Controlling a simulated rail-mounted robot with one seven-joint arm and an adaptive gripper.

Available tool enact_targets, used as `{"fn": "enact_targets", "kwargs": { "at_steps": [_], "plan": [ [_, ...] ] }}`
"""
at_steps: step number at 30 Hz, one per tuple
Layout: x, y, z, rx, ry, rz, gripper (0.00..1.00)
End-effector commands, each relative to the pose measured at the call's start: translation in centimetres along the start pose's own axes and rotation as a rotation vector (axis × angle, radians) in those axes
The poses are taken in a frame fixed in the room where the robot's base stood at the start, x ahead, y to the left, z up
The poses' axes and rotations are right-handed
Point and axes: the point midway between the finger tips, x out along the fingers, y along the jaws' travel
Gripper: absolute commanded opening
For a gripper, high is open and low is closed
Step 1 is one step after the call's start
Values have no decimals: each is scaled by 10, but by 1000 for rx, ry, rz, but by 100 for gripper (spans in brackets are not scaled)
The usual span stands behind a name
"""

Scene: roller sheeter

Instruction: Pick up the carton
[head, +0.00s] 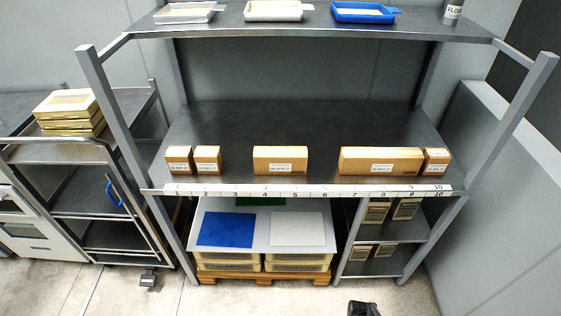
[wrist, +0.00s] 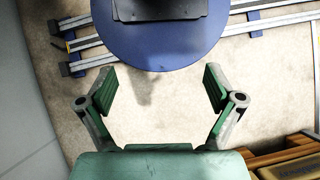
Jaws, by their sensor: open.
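Several brown cartons with white labels stand in a row along the front of the middle shelf (head: 300,125) in the head view. Two small cartons (head: 179,160) (head: 207,160) are at the left, a medium carton (head: 280,160) near the middle, and a long carton (head: 381,161) with a small carton (head: 437,161) beside it at the right. My gripper (wrist: 158,80) is open and empty in the wrist view, with green finger pads above bare floor. No shelf carton shows between its fingers. A dark piece at the bottom edge of the head view may be part of my arm.
A numbered strip (head: 300,191) runs along the shelf's front edge, with grey posts at both ends. Trays (head: 363,13) stand on the top shelf. Below are boxes on a pallet (head: 264,279). A cart (head: 70,151) with boxes stands left. Floor rails (wrist: 270,22) show in the wrist view.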

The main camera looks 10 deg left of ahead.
Motion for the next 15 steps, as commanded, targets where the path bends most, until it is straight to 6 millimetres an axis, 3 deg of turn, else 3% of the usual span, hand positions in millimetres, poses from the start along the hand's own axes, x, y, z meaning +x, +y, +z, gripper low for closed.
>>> {"fn": "enact_targets", "kwargs": {
  "at_steps": [7,15],
  "plan": [
    [-37,-11,-40,110,54,-15,92],
    [-125,-41,-102,338,148,-73,92]
  ]
}}
